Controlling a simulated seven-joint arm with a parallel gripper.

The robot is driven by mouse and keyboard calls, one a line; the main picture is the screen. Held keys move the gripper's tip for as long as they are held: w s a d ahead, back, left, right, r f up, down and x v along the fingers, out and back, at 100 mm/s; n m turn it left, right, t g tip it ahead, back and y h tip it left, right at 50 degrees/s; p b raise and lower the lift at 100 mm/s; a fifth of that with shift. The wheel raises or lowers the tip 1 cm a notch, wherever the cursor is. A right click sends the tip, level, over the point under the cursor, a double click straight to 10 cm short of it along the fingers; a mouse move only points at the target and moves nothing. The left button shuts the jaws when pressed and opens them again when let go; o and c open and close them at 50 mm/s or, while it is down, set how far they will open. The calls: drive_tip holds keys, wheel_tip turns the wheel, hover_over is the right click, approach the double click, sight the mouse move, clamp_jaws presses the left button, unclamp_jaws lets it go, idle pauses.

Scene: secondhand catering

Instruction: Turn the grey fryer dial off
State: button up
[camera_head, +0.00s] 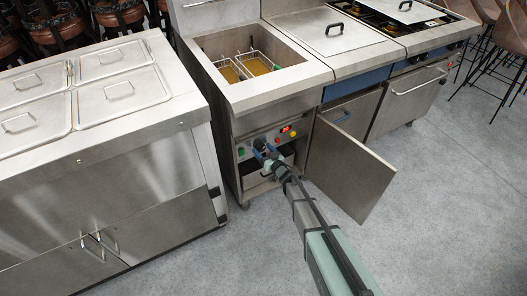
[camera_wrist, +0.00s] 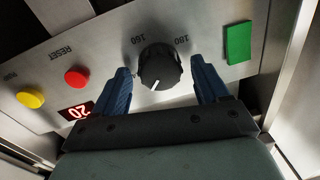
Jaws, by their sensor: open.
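The fryer (camera_head: 250,110) stands in the middle of the head view with its cabinet door open to the right. Its control panel (camera_wrist: 205,30) fills the upper part of the wrist view. The dial (camera_wrist: 160,67) is a dark, near-black knob with a white pointer line, with the markings 160 and 180 beside it. My gripper (camera_wrist: 162,85) is open, with one blue finger on each side of the dial; a gap shows on both sides. In the head view my gripper (camera_head: 262,150) is at the panel and hides the dial.
On the panel are a red button (camera_wrist: 76,79) by the word RESET, a yellow button (camera_wrist: 30,97), a red display (camera_wrist: 76,110) and a green switch (camera_wrist: 238,42). The open door (camera_head: 348,170) stands close right of my arm. A steel counter (camera_head: 110,170) is at left.

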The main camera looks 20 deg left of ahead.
drive_tip(key=shift+c, duration=0.5)
drive_tip(key=c, duration=1)
drive_tip(key=shift+o, duration=0.2)
drive_tip(key=shift+n, duration=0.3)
drive_tip(key=n, duration=0.4)
drive_tip(key=shift+h, duration=0.3)
drive_tip(key=shift+n, duration=2.2)
drive_tip(key=o, duration=1.1)
drive_tip(key=shift+a, duration=0.1)
drive_tip(key=shift+c, duration=0.2)
